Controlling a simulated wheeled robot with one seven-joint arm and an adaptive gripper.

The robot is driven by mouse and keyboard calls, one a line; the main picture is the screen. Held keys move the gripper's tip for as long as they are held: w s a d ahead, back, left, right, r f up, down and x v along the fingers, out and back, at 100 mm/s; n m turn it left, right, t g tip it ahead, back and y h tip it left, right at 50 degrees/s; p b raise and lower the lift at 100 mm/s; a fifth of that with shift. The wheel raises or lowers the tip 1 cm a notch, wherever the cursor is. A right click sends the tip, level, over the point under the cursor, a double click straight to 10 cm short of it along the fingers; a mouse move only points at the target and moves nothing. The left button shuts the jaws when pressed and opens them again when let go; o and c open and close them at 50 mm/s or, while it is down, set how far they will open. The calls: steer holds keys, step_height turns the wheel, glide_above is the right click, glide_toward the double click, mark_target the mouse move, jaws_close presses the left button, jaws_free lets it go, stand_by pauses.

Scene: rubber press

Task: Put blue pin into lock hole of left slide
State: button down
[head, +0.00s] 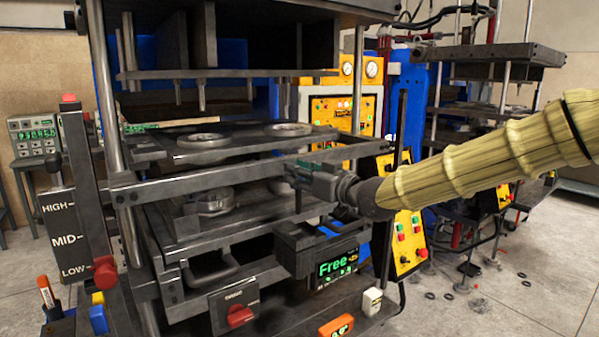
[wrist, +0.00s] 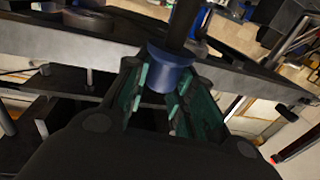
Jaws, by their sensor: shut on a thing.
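In the wrist view, the blue pin (wrist: 172,72) shows as a blue collar with a dark shaft running up out of the picture. My gripper (wrist: 160,92) is shut on it, with the teal-padded fingers on either side of the collar. In the head view, my gripper (head: 300,174) is at the right front of the press, close to a grey horizontal bar (head: 215,172); I cannot make out the pin there. A dark slide post marked HIGH, MID and LOW (head: 75,225) stands at the left, with a red knob (head: 105,271). I cannot make out a lock hole.
The press's upper plate (head: 225,73) with downward pins is above. Round mould parts (head: 213,202) lie on the lower plate. A display reading "Free" (head: 338,266) is below my gripper. Blue and yellow blocks (head: 98,318) sit at lower left.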

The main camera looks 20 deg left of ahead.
mark_target(299, 211)
steer(key=shift+f+b, duration=2.85)
steer(key=shift+f, duration=2.25)
steer(key=shift+f+b, duration=0.65)
steer(key=shift+f, duration=0.5)
steer(key=c, duration=1.1)
jaws_free()
steer(key=v, duration=1.2)
steer(key=shift+r, duration=0.1)
